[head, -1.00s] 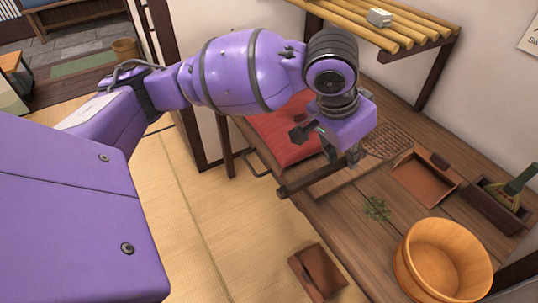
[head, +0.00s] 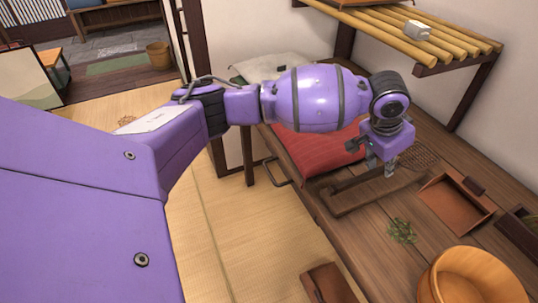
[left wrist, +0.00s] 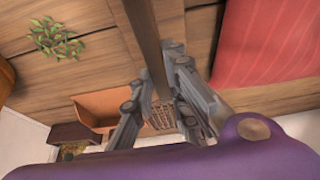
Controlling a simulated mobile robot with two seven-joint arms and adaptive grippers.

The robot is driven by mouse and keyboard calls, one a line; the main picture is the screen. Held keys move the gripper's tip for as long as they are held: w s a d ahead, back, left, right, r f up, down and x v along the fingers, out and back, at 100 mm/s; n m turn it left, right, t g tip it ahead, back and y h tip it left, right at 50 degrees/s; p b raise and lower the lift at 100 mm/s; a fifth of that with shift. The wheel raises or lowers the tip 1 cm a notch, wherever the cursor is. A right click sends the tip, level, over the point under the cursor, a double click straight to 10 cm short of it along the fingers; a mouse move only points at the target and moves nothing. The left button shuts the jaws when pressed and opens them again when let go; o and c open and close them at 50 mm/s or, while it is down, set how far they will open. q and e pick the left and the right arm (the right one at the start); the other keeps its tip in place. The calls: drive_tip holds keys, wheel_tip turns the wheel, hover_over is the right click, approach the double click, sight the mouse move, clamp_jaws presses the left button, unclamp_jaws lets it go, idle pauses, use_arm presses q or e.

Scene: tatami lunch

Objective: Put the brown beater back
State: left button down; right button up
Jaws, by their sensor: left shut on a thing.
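The brown beater has a dark straight handle (head: 345,184) and a woven lattice head (head: 418,157). My left gripper (head: 378,166) is shut on its handle, above the wooden bench near the red cushion. In the left wrist view the handle (left wrist: 145,28) runs from the top edge down between the fingers of my left gripper (left wrist: 156,88). The lattice head (left wrist: 163,115) shows beyond the fingers. Whether the beater touches the surface below is hard to tell. My right gripper is not in view.
The red cushion (head: 318,150) lies left of the gripper. A reddish-brown dustpan (head: 455,208), a green sprig (head: 401,230) and a wooden tub (head: 473,278) are to the right. A slatted shelf (head: 400,30) hangs above. A brown box (head: 330,284) is at the front.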

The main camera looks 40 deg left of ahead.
sight(381, 168)
use_arm(q)
wheel_tip(381, 168, down, 3)
drive_tip(key=shift+w+f, duration=0.15)
drive_tip(key=shift+f, duration=0.1)
drive_tip(key=c, duration=1.7)
unclamp_jaws()
drive_tip(key=shift+r, duration=0.2)
drive_tip(key=p+v, duration=0.1)
drive_tip(key=v, duration=1)
drive_tip(key=shift+s+r, duration=0.2)
drive_tip(key=shift+r, duration=0.2)
